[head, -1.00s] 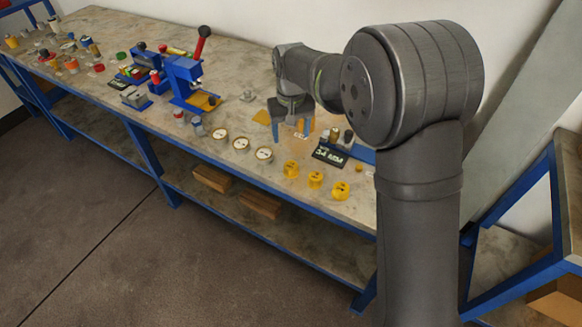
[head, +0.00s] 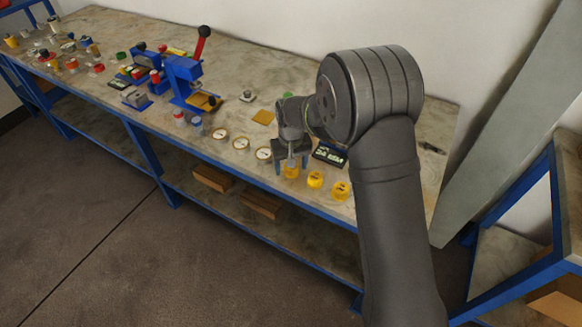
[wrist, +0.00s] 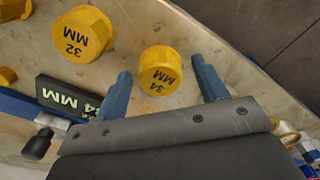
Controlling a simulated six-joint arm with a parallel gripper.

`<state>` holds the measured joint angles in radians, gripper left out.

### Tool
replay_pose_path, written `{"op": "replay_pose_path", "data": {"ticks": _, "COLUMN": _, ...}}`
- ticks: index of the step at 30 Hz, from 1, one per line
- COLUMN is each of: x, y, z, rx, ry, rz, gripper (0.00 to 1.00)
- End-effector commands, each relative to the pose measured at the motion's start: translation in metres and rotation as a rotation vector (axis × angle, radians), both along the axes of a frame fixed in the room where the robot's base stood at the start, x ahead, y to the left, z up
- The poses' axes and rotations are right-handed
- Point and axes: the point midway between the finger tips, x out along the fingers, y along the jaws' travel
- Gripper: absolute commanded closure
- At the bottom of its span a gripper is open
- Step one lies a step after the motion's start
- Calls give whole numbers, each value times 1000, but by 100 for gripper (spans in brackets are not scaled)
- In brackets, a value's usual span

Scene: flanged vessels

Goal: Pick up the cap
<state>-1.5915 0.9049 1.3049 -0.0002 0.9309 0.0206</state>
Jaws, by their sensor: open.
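A yellow cap marked "34 MM" (wrist: 160,70) stands on the bench between and just beyond my fingertips in the wrist view. It also shows under my gripper in the head view (head: 291,171). My gripper (wrist: 162,70) is open, with one blue finger on each side of the cap and gaps to both. In the head view my gripper (head: 291,165) is low over the bench's front part. A larger yellow cap marked "32 MM" (wrist: 82,34) stands to the left in the wrist view. In the head view two more yellow caps (head: 315,179) (head: 341,190) stand to the right.
A dark sign ending in "4 MM" (wrist: 68,96) stands close to my left finger. Several white dials (head: 241,143) lie left of my gripper. Blue presses (head: 186,82) and small parts stand farther left. The bench's front edge (head: 239,202) is near the caps.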

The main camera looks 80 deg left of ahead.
Motion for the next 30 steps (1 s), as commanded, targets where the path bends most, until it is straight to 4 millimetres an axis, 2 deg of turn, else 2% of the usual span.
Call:
{"op": "replay_pose_path", "data": {"ticks": 6, "x": 0, "y": 0, "z": -3, "rx": 1, "ry": 0, "rz": 0, "gripper": 34}}
{"op": "replay_pose_path", "data": {"ticks": 8, "x": 0, "y": 0, "z": -2, "rx": 1, "ry": 0, "rz": 0, "gripper": 44}}
{"op": "replay_pose_path", "data": {"ticks": 13, "x": 0, "y": 0, "z": -2, "rx": 1, "ry": 0, "rz": 0, "gripper": 77}}
{"op": "replay_pose_path", "data": {"ticks": 14, "x": 0, "y": 0, "z": -2, "rx": 1, "ry": 0, "rz": 0, "gripper": 81}}
{"op": "replay_pose_path", "data": {"ticks": 23, "x": 0, "y": 0, "z": -1, "rx": 2, "ry": 0, "rz": 0, "gripper": 81}}
{"op": "replay_pose_path", "data": {"ticks": 30, "x": 0, "y": 1, "z": 21, "rx": 3, "ry": 0, "rz": 0, "gripper": 81}}
